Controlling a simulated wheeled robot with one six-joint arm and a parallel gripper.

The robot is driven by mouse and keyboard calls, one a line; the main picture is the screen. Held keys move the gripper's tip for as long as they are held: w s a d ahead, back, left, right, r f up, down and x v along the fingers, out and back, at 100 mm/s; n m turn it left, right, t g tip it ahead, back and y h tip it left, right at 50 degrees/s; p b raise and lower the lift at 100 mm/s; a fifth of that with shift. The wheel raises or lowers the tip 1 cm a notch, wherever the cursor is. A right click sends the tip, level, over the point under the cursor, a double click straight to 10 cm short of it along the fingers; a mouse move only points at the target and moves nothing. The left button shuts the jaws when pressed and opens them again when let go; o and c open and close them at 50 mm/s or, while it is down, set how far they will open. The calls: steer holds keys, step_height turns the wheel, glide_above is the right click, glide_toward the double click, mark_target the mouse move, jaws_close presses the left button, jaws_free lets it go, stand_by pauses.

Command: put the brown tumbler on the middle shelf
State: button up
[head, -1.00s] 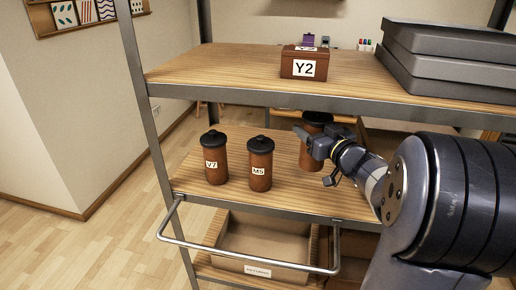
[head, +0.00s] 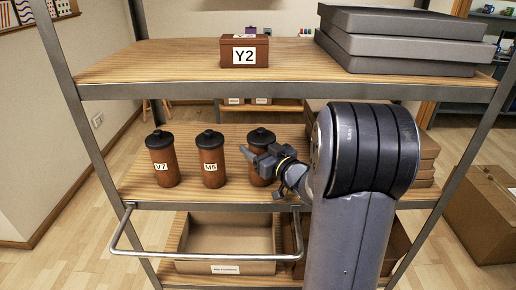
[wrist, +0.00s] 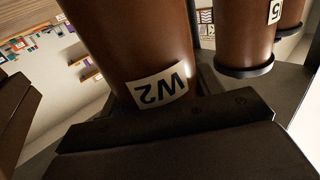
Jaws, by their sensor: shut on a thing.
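A brown tumbler with a black lid (head: 258,176) is in my gripper (head: 256,157), at the right end of a row on the middle shelf (head: 225,194). My gripper is shut on its side, and its fingers hide part of the body. The wrist view shows this tumbler (wrist: 130,45) close up, upside down in the picture, with a label reading W2. It looks upright, its base about level with its neighbours' bases; I cannot tell whether it touches the shelf.
Two similar tumblers, V7 (head: 162,160) and M5 (head: 211,160), stand to its left, with a small gap beside M5. Brown boxes (head: 428,150) are on the right. The top shelf (head: 150,65) holds a Y2 box (head: 245,51) and grey trays (head: 400,45). A metal rail (head: 210,257) juts out below.

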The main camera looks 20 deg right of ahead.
steer(key=shift+f, duration=0.15)
steer(key=o, duration=1.1)
steer(key=shift+r, duration=0.2)
steer(key=v, duration=1.2)
steer(key=shift+b, duration=0.3)
steer(key=shift+f, duration=0.1)
